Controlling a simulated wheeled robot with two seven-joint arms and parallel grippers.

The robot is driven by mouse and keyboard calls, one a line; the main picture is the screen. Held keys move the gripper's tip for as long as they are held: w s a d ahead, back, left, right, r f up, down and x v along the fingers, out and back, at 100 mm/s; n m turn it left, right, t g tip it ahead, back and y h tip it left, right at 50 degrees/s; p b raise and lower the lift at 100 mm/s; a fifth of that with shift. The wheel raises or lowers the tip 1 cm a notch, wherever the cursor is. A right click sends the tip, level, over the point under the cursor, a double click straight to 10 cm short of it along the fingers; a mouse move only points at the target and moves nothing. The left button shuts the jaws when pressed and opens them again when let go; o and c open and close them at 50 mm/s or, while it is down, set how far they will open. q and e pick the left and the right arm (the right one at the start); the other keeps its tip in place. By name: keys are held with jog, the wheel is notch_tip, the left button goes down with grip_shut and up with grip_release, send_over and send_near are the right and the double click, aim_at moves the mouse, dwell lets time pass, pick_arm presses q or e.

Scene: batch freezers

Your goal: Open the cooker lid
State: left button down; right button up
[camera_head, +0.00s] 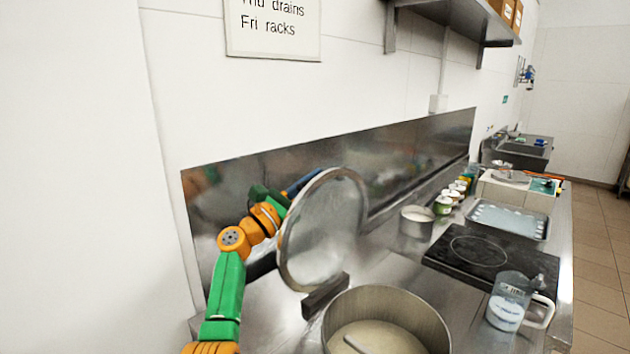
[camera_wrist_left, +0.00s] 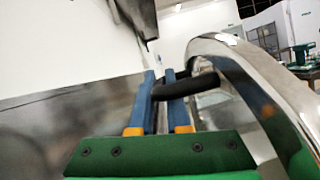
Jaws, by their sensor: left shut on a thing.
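The round metal cooker lid (camera_head: 325,230) is raised and stands steeply tilted at the back left of the cooker pot (camera_head: 388,297). The pot is open at the top, with pale contents and a utensil-like grey shape inside. My left gripper (camera_head: 302,182) is behind the lid, partly hidden by it. In the left wrist view its blue fingers (camera_wrist_left: 162,88) are shut on the lid's black handle (camera_wrist_left: 190,86), beside the shiny lid rim (camera_wrist_left: 255,85). A dark bracket (camera_head: 325,295) sits between the lid's lower edge and the pot. My right gripper is not in view.
A black hob (camera_head: 490,255) lies to the right of the pot, with a measuring jug (camera_head: 507,300) near it. A small saucepan (camera_head: 416,221), several jars and a metal tray (camera_head: 508,219) stand farther back. A steel backsplash (camera_head: 400,160) runs behind the counter.

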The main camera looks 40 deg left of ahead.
pick_arm(q)
jog(key=c, duration=0.9)
grip_release()
jog(key=shift+w, duration=0.1)
jog(key=b+v, duration=0.3)
jog(key=v, duration=0.4)
jog(key=shift+f, duration=0.1)
